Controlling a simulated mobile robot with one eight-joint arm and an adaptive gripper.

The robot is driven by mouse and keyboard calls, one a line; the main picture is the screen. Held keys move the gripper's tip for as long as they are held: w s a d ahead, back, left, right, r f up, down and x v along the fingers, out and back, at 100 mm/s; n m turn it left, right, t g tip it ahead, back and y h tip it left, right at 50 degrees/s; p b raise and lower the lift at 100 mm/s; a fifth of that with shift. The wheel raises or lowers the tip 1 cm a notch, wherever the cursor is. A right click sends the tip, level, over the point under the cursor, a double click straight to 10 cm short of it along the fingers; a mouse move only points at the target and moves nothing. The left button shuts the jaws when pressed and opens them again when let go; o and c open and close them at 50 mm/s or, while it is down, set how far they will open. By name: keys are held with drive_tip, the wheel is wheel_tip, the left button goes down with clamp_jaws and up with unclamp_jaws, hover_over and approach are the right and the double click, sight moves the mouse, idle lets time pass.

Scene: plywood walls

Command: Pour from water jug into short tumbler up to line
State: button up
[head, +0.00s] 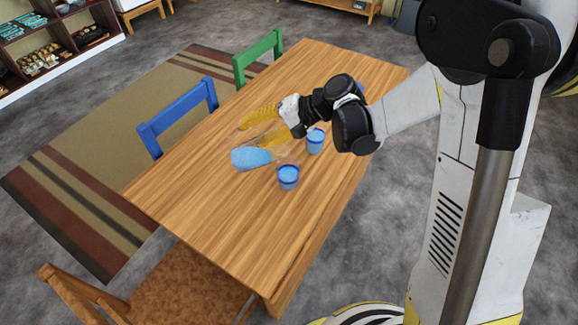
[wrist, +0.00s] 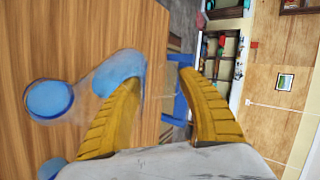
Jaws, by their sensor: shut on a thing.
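The water jug (head: 250,158) is clear with blue water in it. It is tipped well over above the table, its clear end towards the nearer blue-rimmed tumbler (head: 288,178). The wrist view shows the jug (wrist: 120,72) beside my left finger, its clear part reaching over that tumbler (wrist: 50,99). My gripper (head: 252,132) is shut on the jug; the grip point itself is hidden. A second similar tumbler (head: 315,142) stands farther back, below my wrist. I cannot tell which tumbler is the short one, or see a fill line or a falling stream.
Shelves (head: 45,45) stand at the back left.

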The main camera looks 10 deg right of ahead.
drive_tip(key=shift+s+d+r+y+b, duration=0.1)
drive_tip(key=shift+d+r+y+b, duration=0.55)
drive_tip(key=shift+y, duration=0.25)
idle(2.7)
drive_tip(key=shift+r, duration=0.1)
